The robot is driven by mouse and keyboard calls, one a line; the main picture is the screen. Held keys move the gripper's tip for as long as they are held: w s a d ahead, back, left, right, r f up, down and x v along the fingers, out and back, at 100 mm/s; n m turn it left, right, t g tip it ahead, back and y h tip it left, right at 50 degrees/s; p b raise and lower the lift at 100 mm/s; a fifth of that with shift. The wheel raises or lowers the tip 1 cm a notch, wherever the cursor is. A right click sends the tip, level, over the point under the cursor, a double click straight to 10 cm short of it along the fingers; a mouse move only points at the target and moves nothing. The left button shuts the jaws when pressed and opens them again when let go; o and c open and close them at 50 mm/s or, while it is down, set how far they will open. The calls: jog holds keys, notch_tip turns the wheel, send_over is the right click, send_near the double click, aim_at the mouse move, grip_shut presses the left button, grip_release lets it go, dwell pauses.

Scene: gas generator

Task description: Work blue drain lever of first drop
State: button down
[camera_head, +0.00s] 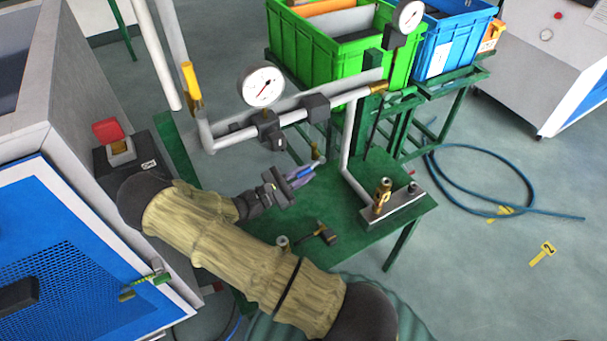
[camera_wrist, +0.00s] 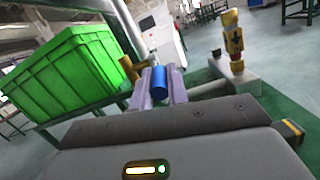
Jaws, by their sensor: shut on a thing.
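The blue drain lever (camera_wrist: 159,83) sits between the two purple fingers of my gripper (camera_wrist: 160,74) in the wrist view. My gripper is shut on it. In the head view my gripper (camera_head: 301,173) reaches over the green bench from the left, below the grey pipe run, and the blue lever shows only as a small patch. A brass fitting (camera_wrist: 130,70) stands just left of and behind the fingers in the wrist view. How far the lever is turned cannot be told.
A grey pipe with a pressure gauge (camera_head: 262,86) runs above my gripper. A yellow lever (camera_head: 191,84) stands at its left end. A brass valve (camera_head: 382,195) stands on the green bench (camera_head: 385,235). A green crate (camera_head: 295,50) is behind. A red-topped switch box (camera_head: 113,140) stands left.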

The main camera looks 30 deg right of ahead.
jog(key=shift+d+f+h+b, duration=0.2)
jog(key=shift+f+h+b, duration=0.65)
jog(key=shift+h, duration=0.45)
jog(key=shift+r, duration=0.15)
jog(key=c, duration=1.4)
grip_release()
jog(key=shift+o, duration=0.2)
jog(key=shift+a, duration=0.1)
jog(key=v, duration=0.7)
jog(key=shift+b, duration=0.35)
jog(key=shift+a, duration=0.15)
